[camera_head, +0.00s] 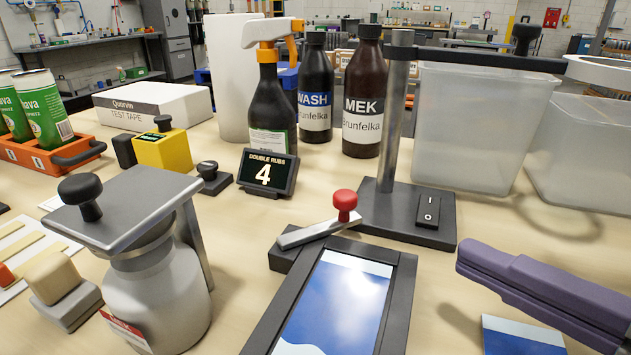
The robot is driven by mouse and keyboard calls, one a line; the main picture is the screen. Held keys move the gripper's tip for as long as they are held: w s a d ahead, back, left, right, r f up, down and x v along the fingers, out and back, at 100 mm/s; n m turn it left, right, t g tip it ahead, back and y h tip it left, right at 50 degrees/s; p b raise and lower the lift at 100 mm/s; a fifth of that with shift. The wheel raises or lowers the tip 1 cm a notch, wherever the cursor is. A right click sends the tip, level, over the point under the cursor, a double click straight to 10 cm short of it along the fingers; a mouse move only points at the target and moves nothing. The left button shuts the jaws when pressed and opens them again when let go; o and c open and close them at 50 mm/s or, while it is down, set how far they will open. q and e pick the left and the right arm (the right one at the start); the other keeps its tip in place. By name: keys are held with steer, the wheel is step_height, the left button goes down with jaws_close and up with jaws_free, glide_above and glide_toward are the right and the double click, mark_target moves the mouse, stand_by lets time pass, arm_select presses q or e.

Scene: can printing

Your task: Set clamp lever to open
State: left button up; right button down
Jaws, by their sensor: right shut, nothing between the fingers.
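The clamp lever (318,231) is a flat silver bar with a red ball knob (345,203) standing on its right end. Its left end sits on a dark block at the far end of a black frame (400,300). The bar lies low across the frame's far edge. The frame holds a blue and white panel (335,305). My right gripper (468,262) comes in from the right, purple and shut with nothing held. Its tips are right of the frame and clear of the lever. My left gripper is not in view.
A black base with a switch (428,212) and grey post (393,120) stands just behind the lever. A counter display (268,172) is to its left. A silver jar-like device (160,290) stands at front left. Bottles and clear bins (470,125) stand behind. A blue-white card (522,338) lies near my gripper.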

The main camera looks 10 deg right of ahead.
mark_target(354, 203)
steer(key=p+x, duration=0.1)
steer(key=x, duration=0.9)
steer(key=shift+w+a+f, duration=0.1)
steer(key=shift+w+a, duration=0.15)
steer(key=shift+w, duration=0.35)
steer(key=shift+w+d, duration=0.1)
